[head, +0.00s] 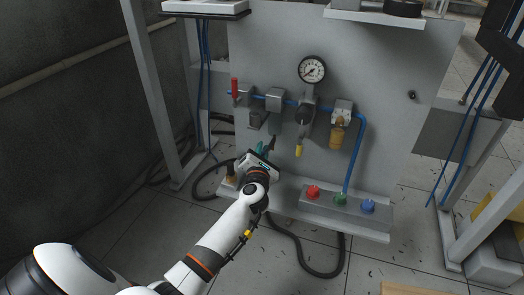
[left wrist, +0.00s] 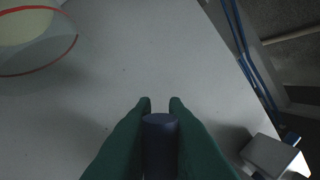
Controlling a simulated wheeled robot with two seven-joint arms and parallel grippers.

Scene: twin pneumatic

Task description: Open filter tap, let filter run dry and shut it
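The filter block (head: 275,98) sits on the upright grey panel, between the red-handled valve (head: 236,90) and the gauge side of the air line. My left gripper (head: 266,146) is at the panel below the filter. In the left wrist view its dark green fingers (left wrist: 160,106) lie against both sides of a dark blue cylindrical knob (left wrist: 160,150), with no clear gap. The knob's link to the filter is hidden. A clear cup (left wrist: 38,42) with a red ring shows at the upper left of that view. My right gripper is out of view.
A gauge (head: 312,70), a yellow-tipped lever (head: 298,151) and an amber bowl (head: 337,137) are right of my gripper. Red (head: 313,192), green (head: 340,198) and blue (head: 368,206) buttons sit below. A black hose (head: 305,266) lies on the floor.

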